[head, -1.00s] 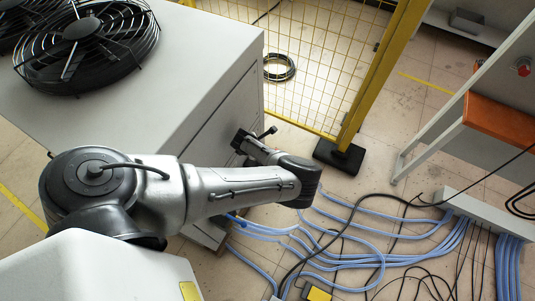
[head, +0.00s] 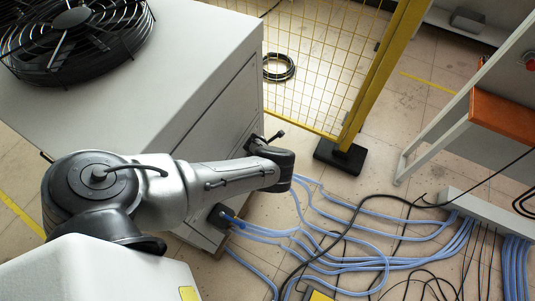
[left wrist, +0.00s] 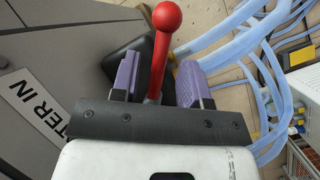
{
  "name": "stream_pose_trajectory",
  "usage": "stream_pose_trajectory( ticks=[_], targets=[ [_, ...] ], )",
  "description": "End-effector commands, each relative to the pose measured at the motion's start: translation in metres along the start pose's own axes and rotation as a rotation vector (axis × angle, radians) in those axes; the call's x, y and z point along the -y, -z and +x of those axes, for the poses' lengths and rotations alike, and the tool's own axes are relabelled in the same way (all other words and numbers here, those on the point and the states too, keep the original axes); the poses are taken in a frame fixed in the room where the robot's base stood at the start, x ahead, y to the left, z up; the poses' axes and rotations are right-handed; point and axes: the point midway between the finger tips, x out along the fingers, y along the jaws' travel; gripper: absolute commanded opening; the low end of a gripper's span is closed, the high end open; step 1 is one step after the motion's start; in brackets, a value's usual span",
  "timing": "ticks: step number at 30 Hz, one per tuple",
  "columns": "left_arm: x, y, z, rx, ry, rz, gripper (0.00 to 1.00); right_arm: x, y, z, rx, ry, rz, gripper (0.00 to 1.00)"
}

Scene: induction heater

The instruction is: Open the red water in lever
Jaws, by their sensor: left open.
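The red lever (left wrist: 163,45), with a round ball knob, stands up between the purple-padded fingers of my left gripper (left wrist: 160,78) in the left wrist view. The gripper is open, with one finger on each side of the lever; gaps show on both sides. The lever's lower end is hidden behind the gripper body. A white label (left wrist: 35,105) ending in "TER IN" is on the grey panel to the left. In the head view my left arm reaches to the side of the grey cabinet (head: 190,50); the fingers and lever are hidden there. My right gripper is out of view.
Blue hoses (head: 350,255) and black cables cover the floor right of the cabinet. A black fitting (head: 222,216) joins a blue hose low on the cabinet. A yellow mesh fence (head: 320,60) stands behind. A fan (head: 75,35) is on the cabinet top.

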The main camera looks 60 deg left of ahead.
Motion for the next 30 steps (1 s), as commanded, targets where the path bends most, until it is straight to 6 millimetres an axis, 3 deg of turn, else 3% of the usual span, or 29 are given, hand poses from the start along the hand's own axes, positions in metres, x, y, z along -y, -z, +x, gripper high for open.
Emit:
stream_pose_trajectory(
  ticks=[14,27,30],
  targets=[
    [-0.0003,-0.0002,0.0068,0.0,0.0,0.0,0.41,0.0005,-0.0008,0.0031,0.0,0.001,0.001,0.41],
    [-0.0002,-0.0003,0.0067,0.001,0.0,0.0,0.0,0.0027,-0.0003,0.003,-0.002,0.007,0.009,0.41],
    [-0.0002,-0.0003,0.0067,0.001,0.0,0.0,0.0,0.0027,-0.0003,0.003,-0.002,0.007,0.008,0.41]
  ],
)
